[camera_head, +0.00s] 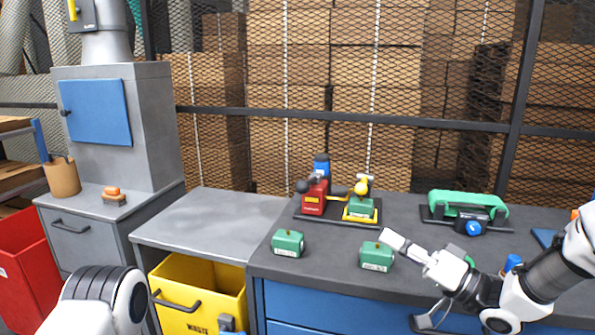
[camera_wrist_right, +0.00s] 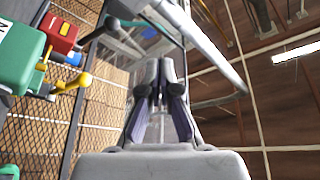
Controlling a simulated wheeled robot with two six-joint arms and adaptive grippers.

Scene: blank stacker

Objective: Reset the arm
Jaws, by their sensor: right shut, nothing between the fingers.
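My right gripper (camera_head: 390,238) reaches in from the right over the dark bench, its tip beside and slightly above a green block (camera_head: 376,257). Its fingers are together and empty; they also show in the right wrist view (camera_wrist_right: 164,75). A second green block (camera_head: 288,243) stands on the bench to the left. Another green block (camera_head: 361,207) sits in the yellow-based fixture with the red clamp (camera_head: 314,198). The right wrist view shows a green block (camera_wrist_right: 18,62) at the left edge. Part of my left arm shows at the lower left, but its gripper is out of sight.
A green-topped device (camera_head: 468,204) on a dark tray stands at the back right of the bench. A grey side table (camera_head: 205,215) and yellow waste bin (camera_head: 205,295) are left of it. A mesh fence (camera_head: 330,110) closes the back.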

